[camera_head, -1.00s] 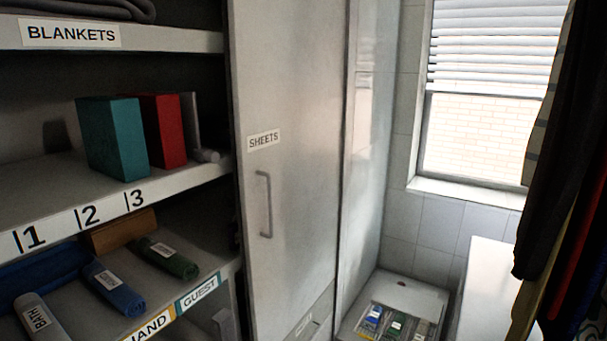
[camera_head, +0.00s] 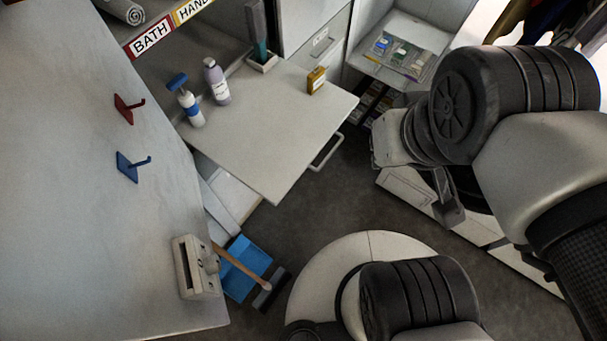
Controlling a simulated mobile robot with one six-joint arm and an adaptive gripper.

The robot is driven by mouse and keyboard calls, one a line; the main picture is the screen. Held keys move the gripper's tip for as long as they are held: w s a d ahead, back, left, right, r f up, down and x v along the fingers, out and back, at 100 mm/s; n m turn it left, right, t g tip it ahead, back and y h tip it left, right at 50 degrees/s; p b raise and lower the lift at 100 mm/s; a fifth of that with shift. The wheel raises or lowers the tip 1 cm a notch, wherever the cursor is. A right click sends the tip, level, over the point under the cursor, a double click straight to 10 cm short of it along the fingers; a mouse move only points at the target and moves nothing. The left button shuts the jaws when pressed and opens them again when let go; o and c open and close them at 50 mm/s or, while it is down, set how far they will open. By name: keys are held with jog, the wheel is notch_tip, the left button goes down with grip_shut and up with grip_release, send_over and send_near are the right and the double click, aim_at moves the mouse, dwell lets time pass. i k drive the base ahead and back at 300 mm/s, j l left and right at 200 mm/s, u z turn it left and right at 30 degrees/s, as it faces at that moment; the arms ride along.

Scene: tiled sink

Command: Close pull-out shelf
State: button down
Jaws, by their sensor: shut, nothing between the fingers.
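The pull-out shelf (camera_head: 285,140) is a flat pale board drawn out of the cabinet in the middle of the view. It has a grey bar handle (camera_head: 327,153) on its right front edge. A white spray bottle with a blue top (camera_head: 189,103), a pale purple bottle (camera_head: 216,82) and a small yellow-brown box (camera_head: 317,80) stand on it. My gripper (camera_head: 450,200) is right of the shelf and apart from the handle. It looks shut and empty, and is partly hidden by my arm.
A small tray (camera_head: 262,63) with an upright item stands at the shelf's back. A side panel carries red (camera_head: 127,107) and blue (camera_head: 128,165) hooks. Dark floor (camera_head: 330,205) lies clear before the shelf.

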aim_at(271, 130)
jog(key=i+j+u, duration=0.15)
jog(key=k+j+z, duration=0.15)
jog(key=z, duration=0.25)
jog(key=k+z, duration=0.45)
jog(key=i+j, duration=0.05)
jog(key=i, duration=0.05)
